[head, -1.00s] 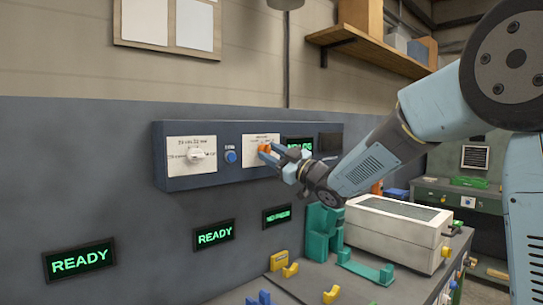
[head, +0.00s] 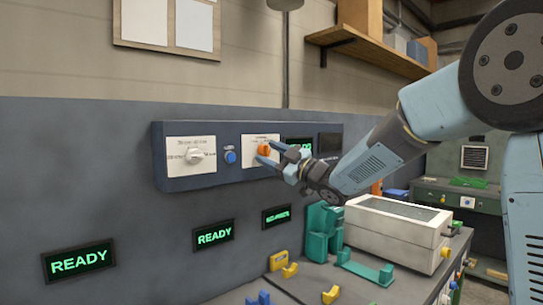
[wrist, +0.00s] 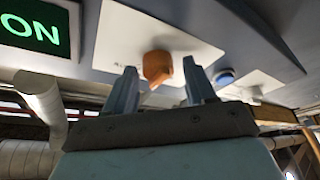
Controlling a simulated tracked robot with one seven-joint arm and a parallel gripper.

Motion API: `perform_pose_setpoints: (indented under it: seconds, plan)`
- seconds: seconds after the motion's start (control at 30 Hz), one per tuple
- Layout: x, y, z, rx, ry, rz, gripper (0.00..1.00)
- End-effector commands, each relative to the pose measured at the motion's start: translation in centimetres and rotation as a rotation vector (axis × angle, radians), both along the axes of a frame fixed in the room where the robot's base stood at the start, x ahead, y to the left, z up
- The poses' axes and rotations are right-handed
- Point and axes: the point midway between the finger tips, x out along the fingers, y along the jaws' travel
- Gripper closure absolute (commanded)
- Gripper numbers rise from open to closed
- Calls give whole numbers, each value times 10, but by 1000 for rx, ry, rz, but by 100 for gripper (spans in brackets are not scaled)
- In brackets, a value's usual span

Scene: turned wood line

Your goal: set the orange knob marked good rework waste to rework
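The orange knob (head: 263,149) sits on a white plate (head: 258,138) on the blue-grey control box. In the wrist view the knob (wrist: 157,66) shows between and beyond my two fingers, with its pointed end toward the lower part of the picture. The plate's lettering is too small to read, so I cannot tell which mark the knob points at. My gripper (head: 270,153) is in front of the knob, just right of it in the head view. The wrist view shows my gripper (wrist: 160,78) open, fingers apart and empty.
A white knob (head: 194,155) and a blue button (head: 230,157) are left of the orange knob. A green-lit display (head: 299,144) is right of it, partly behind my gripper. A white-topped case (head: 390,228) and teal fixtures (head: 322,232) stand below on the bench.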

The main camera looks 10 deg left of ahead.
Motion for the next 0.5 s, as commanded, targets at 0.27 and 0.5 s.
perform_pose_setpoints:
  seconds: [0.27,0.5]
  plan:
    - [0,-1,1,1,-1,0,37]
    - [-6,-14,-3,2,-1,-2,37]
